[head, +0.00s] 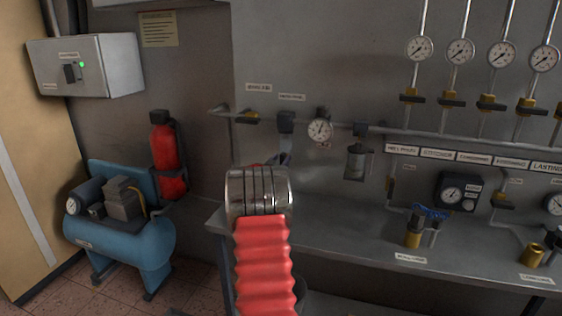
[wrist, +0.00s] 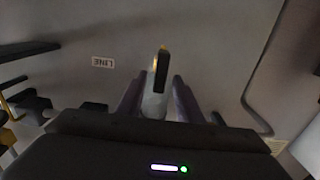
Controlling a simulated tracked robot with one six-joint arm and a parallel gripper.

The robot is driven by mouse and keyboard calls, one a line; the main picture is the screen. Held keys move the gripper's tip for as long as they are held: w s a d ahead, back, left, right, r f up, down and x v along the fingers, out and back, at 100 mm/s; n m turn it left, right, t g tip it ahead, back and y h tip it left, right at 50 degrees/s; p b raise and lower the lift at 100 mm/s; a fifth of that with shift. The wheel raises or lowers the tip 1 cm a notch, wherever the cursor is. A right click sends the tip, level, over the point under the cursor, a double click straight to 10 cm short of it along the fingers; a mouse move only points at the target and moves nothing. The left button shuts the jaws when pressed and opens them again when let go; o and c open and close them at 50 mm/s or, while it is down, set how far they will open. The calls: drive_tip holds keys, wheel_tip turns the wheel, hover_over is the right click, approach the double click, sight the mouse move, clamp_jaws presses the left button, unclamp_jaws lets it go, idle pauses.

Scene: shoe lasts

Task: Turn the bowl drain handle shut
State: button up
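In the wrist view, a short black lever handle (wrist: 161,72) with a brass-coloured tip stands upright in the picture, on a pale grey body. I cannot read a label that names it as the bowl drain. My gripper (wrist: 158,82) is open, with one dark purple finger on each side of the handle and its grey body. Gaps show on both sides, and I cannot tell how deep the handle sits between the fingers. In the head view my red and metal arm covers this spot and most of the gripper. The filter bowl (head: 355,162) hangs below the pipe to the right.
A label (wrist: 103,62) reading LINE appears upside down in the wrist view. In the head view, a grey bench (head: 340,225) runs below the panel. A brass valve with a blue handwheel (head: 428,213) stands on it. A blue compressor (head: 120,240) and red cylinder (head: 166,160) are left.

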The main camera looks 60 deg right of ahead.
drive_tip(key=shift+c, duration=0.5)
clamp_jaws()
drive_tip(key=m, duration=0.3)
drive_tip(key=shift+s, duration=0.2)
drive_tip(key=m, duration=0.5)
drive_tip(key=f+m, duration=0.1)
drive_tip(key=m, duration=0.4)
drive_tip(key=s+f+m, duration=0.1)
drive_tip(key=m, duration=0.4)
drive_tip(key=shift+s+d, duration=0.1)
drive_tip(key=shift+d, duration=0.05)
idle(0.5)
